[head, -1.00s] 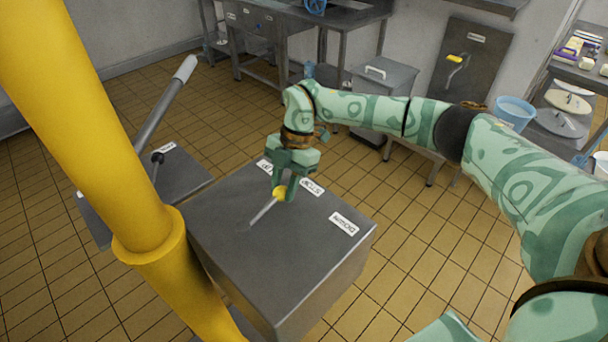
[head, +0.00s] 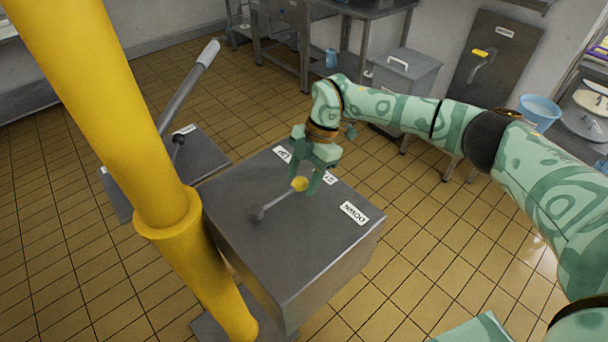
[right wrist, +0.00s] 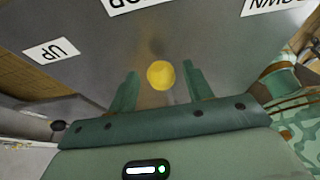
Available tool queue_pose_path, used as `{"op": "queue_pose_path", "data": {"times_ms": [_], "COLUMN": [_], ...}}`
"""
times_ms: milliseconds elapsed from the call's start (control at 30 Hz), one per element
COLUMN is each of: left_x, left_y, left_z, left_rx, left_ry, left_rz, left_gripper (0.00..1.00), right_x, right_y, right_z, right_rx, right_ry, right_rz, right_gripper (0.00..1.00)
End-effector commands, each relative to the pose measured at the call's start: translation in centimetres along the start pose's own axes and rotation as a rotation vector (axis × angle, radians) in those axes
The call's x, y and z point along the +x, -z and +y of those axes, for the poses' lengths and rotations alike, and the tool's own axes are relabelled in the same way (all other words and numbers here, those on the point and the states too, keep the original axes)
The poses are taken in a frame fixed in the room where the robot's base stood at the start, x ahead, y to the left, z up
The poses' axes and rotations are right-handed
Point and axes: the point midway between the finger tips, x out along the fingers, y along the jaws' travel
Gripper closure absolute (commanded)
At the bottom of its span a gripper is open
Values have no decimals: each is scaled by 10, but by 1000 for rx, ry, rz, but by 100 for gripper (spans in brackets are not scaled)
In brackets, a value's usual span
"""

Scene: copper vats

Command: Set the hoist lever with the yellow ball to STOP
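The hoist lever is a thin grey rod with a yellow ball (head: 300,184) on its end, on top of a grey metal box (head: 290,265). White labels UP (head: 283,153), STOP (head: 330,178) and DOWN (head: 353,213) lie along the box top. The rod points roughly towards STOP, slightly to its UP side in the head view. My green right gripper (head: 304,184) is at the ball, partly covering STOP. In the right wrist view the ball (right wrist: 160,74) sits between the spread fingers, with gaps on both sides. My left gripper is out of view.
A thick yellow post (head: 115,125) stands close in front on the left. Behind it, a lower grey box (head: 205,160) carries a longer lever (head: 190,85). A wall panel (head: 500,55) holds another yellow-handled lever. Tiled floor is clear right of the box.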

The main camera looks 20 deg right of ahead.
Motion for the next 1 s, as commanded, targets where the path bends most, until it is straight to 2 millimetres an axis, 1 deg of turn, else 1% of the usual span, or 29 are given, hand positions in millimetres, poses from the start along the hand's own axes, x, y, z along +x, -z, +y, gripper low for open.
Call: {"op": "queue_pose_path", "data": {"times_ms": [200, 267, 333, 467, 600, 700, 800, 900, 1000], "left_x": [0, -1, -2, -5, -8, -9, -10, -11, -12], "left_y": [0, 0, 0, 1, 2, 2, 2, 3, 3], "left_z": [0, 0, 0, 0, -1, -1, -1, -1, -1], "left_rx": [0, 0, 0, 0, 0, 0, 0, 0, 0], "left_ry": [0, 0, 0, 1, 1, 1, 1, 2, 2], "left_rz": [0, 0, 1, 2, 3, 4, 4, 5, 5], "left_gripper": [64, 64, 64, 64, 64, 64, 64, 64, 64], "right_x": [-2, -7, -17, -48, -88, -114, -135, -150, -159], "right_y": [0, 0, 0, 0, 0, 0, 0, 0, 0], "right_z": [0, 0, 0, 0, 0, 0, 0, 0, 0], "right_rx": [0, 0, 0, 1, 0, 1, 1, 1, 0], "right_ry": [1, 0, -1, -3, -3, -3, -2, -1, 0], "right_rz": [0, -1, -1, -2, -3, -1, -2, -1, -1], "right_gripper": [50, 50, 50, 50, 50, 50, 50, 50, 50]}}
